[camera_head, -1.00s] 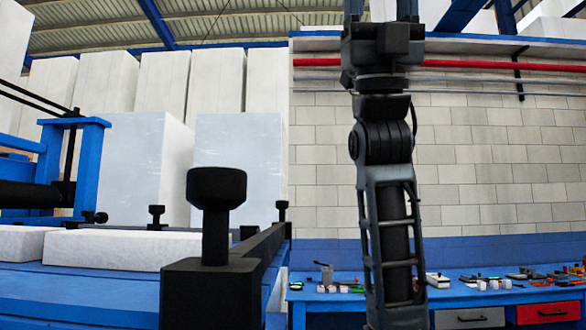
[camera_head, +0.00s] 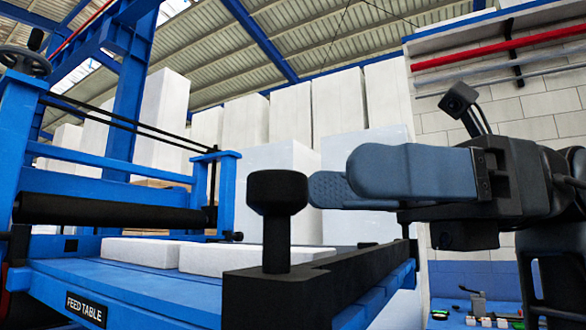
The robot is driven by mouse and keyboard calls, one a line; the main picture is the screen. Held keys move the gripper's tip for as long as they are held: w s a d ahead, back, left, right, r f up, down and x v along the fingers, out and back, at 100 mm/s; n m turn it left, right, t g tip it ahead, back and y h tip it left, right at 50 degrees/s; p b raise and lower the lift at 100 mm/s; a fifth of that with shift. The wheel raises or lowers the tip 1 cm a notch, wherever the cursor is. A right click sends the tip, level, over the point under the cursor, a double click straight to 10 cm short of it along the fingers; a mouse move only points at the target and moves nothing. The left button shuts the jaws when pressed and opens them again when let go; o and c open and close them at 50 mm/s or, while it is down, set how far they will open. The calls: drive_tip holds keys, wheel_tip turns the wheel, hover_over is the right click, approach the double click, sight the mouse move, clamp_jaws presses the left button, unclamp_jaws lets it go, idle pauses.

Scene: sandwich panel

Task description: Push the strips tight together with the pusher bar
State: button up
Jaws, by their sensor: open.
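The black pusher bar (camera_head: 330,281) lies along the right side of the blue feed table, with a round-topped black knob (camera_head: 277,218) standing upright at its near end. White strips lie flat on the table to its left: one near the bar (camera_head: 236,261) and one further left (camera_head: 141,251).
The feed table (camera_head: 170,298) has a blue frame and a black roller (camera_head: 105,211) at the left. A handwheel (camera_head: 25,60) is at the upper left. Tall white blocks (camera_head: 290,165) stand behind. A workbench with small items is at the lower right.

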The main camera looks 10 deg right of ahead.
sight(277, 178)
drive_tip(key=shift+s+a+p, duration=0.2)
drive_tip(key=shift+a+p, duration=0.05)
drive_tip(key=shift+a, duration=1.25)
drive_tip(key=shift+s+a+p, duration=0.2)
drive_tip(key=shift+a+p, duration=0.05)
drive_tip(key=shift+a, duration=1.2)
clamp_jaws()
